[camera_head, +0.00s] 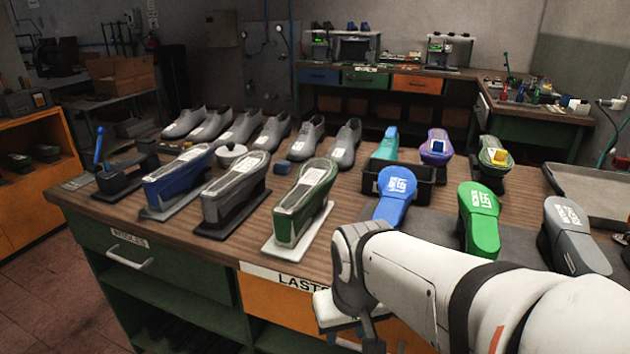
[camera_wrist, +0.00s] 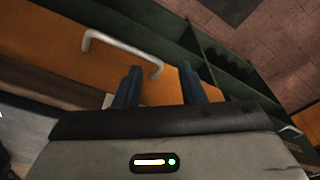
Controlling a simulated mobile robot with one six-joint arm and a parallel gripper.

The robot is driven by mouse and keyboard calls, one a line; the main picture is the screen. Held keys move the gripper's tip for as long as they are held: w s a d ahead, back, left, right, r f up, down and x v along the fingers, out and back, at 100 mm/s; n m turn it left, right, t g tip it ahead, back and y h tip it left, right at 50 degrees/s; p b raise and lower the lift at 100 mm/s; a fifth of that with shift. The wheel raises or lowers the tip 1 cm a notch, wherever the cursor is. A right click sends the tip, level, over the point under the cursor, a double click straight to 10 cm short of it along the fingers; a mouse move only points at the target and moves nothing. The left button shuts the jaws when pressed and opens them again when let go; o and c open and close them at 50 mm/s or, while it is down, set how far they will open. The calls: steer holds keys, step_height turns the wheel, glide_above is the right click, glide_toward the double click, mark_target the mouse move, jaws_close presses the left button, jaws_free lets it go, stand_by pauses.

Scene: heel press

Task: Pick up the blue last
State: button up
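The blue last (camera_head: 396,194) stands on the workbench, right of the middle in the head view, with a white label on its top. A green last (camera_head: 479,215) and a grey last (camera_head: 572,235) stand to its right. My gripper (camera_head: 350,325) is low at the bench's front edge, below and left of the blue last and apart from it. In the wrist view my gripper (camera_wrist: 160,82) has its two dark fingers apart with nothing between them. It faces an orange drawer front with a metal handle (camera_wrist: 125,50). The blue last is not in the wrist view.
Blue (camera_head: 178,180), grey (camera_head: 235,187) and green (camera_head: 303,201) stapler-like devices stand left on the bench (camera_head: 350,200). Several grey shoes line the back. A black bin (camera_head: 425,190) is right behind the blue last. A grey tray (camera_head: 590,190) lies far right.

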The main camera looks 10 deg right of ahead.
mark_target(394, 201)
steer(key=shift+o, duration=0.3)
steer(key=shift+d, duration=0.15)
